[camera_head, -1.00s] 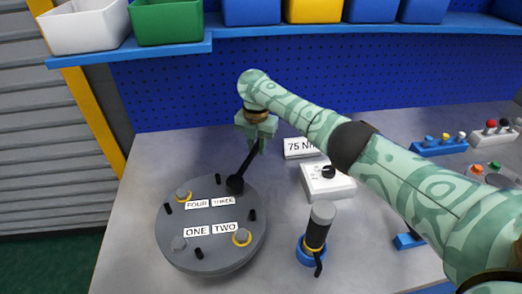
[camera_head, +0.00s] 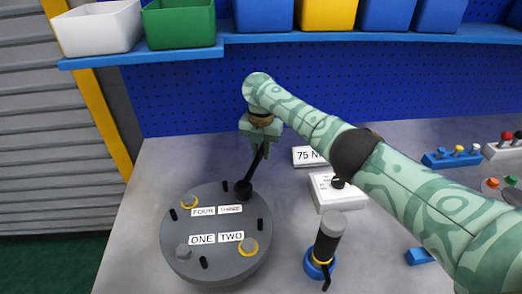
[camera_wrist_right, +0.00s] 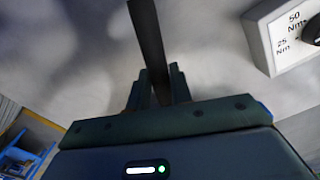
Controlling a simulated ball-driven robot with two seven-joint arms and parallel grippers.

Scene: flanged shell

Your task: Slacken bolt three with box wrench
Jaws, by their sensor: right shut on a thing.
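The round grey flanged shell (camera_head: 216,262) stands on the bench with labels ONE, TWO, FOUR and THREE on top. The dark box wrench (camera_head: 255,166) slants down from my right gripper (camera_head: 260,138), its ring end (camera_head: 243,188) over the bolt position beside the THREE label (camera_head: 230,209). That bolt is hidden by the ring. My right gripper is shut on the wrench handle, which also shows in the right wrist view (camera_wrist_right: 148,38). My left gripper is out of view.
A dark, grey-topped tool (camera_head: 329,236) stands upright in a blue holder (camera_head: 316,268). Bins (camera_head: 180,23) line the shelf behind. Small racks (camera_head: 452,158) sit far right.

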